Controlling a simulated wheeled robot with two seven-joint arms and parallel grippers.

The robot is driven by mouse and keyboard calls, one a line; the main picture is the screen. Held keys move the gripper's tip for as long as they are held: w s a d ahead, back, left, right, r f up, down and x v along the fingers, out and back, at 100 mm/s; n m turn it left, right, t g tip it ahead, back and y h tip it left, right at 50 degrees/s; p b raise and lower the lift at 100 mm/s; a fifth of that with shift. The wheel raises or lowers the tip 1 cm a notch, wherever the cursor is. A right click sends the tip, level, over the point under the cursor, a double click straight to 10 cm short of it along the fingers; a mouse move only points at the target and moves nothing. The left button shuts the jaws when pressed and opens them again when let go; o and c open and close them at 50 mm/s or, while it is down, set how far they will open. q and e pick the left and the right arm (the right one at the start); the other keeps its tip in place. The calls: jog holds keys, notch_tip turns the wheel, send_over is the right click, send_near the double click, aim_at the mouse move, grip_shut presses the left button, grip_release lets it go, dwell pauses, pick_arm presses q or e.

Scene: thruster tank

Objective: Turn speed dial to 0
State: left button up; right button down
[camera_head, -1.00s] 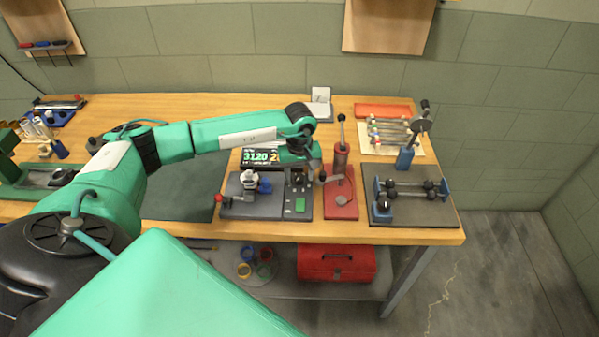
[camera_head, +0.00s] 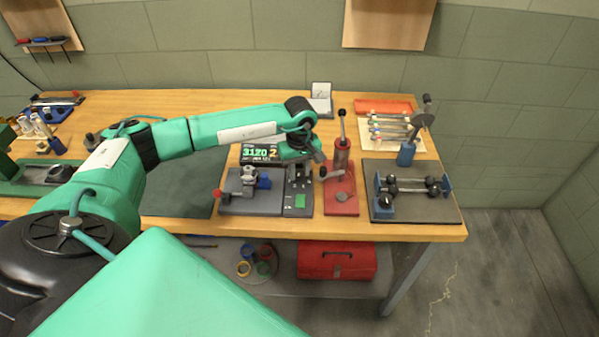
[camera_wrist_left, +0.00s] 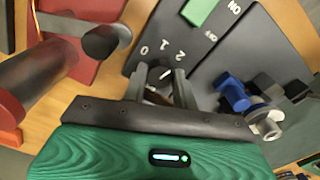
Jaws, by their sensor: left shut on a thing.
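The speed dial (camera_wrist_left: 160,75) is a small dark knob with a light mark, on a dark panel (camera_wrist_left: 150,35) printed 0, 1 and 2. My left gripper (camera_wrist_left: 160,84) has its two fingers on either side of the dial, shut on it. I cannot tell clearly which number the mark points to. In the head view my left gripper (camera_head: 301,171) reaches down onto the panel (camera_head: 297,210), and the hand hides the dial. The display (camera_head: 260,151) behind reads 3120, with a further digit 2. My right gripper is not in view.
A grey vise-like fixture (camera_head: 248,180) with a red-tipped handle is to the left. A red press (camera_head: 341,190) with an upright lever stands close on the right. A dumbbell-like rig (camera_head: 410,188) lies farther right.

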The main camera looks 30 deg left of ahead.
pick_arm(q)
jog(key=n+b, duration=0.2)
jog(key=shift+f+n, duration=0.15)
jog(key=shift+n, duration=0.25)
jog(key=n+b, duration=0.2)
jog(key=n, duration=0.1)
jog(key=shift+n, duration=0.3)
jog(key=shift+n+b, duration=0.4)
jog(key=shift+b, duration=0.05)
jog(key=n+b, duration=0.1)
jog(key=n, duration=0.2)
jog(key=shift+n+b, duration=0.4)
jog(key=n+b, duration=0.1)
jog(key=n, duration=0.3)
jog(key=shift+b, duration=0.3)
jog(key=shift+r+n+b, duration=0.2)
jog(key=shift+n+b, duration=0.1)
jog(key=shift+n, duration=1.1)
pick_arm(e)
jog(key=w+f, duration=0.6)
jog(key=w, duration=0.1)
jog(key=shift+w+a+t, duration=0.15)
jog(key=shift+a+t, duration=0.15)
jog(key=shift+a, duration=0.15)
pick_arm(q)
jog(key=shift+w+n, duration=0.1)
jog(key=shift+n, duration=0.2)
